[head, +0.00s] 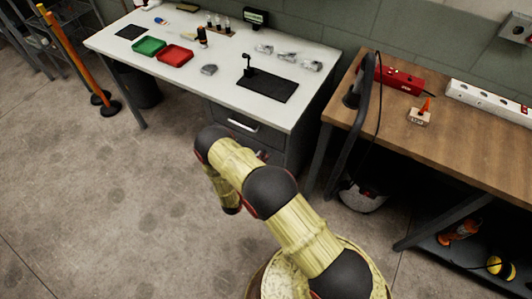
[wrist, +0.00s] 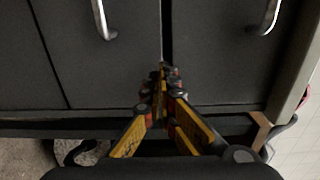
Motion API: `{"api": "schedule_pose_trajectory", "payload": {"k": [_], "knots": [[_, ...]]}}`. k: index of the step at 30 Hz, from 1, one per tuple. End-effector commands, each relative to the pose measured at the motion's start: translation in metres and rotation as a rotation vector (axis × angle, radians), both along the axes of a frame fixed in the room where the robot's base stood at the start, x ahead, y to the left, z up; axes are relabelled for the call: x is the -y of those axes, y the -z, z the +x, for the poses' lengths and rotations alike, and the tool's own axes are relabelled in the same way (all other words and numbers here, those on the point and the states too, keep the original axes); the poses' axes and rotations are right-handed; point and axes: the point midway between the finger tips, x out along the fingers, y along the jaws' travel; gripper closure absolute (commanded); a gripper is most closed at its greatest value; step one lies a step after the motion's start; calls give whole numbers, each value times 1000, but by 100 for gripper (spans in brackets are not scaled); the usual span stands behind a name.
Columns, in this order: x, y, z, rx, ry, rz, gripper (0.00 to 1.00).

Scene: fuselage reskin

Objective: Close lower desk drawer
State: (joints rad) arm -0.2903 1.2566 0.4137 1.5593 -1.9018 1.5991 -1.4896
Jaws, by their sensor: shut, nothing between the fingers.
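The white desk (head: 210,62) has a dark grey drawer unit under its right part. In the head view the upper drawer (head: 226,115) has a pale bar handle (head: 243,124); my arm hides most of what is below. The wrist view looks turned on its side: two dark fronts lie side by side, each with a metal handle. The left one (wrist: 110,70) seems to be the lower drawer and the right one (wrist: 215,70) the upper. My gripper (wrist: 168,72) is shut and empty, its tips at the seam between them. I cannot tell contact or how far the lower drawer stands out.
A wooden bench (head: 450,130) stands to the right, with a red box (head: 398,80) and a power strip (head: 490,100) on it. A grey bucket-like thing (head: 362,196) stands on the floor near the desk's right leg. The floor to the left (head: 90,210) is clear.

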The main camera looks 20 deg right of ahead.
Motion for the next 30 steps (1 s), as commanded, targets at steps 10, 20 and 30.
{"api": "schedule_pose_trajectory", "payload": {"k": [10,20,30], "knots": [[-59,-2,-45,-2,-3,-2,100],[-87,0,-67,-2,1,-1,100],[-88,1,-68,7,2,6,100]]}}
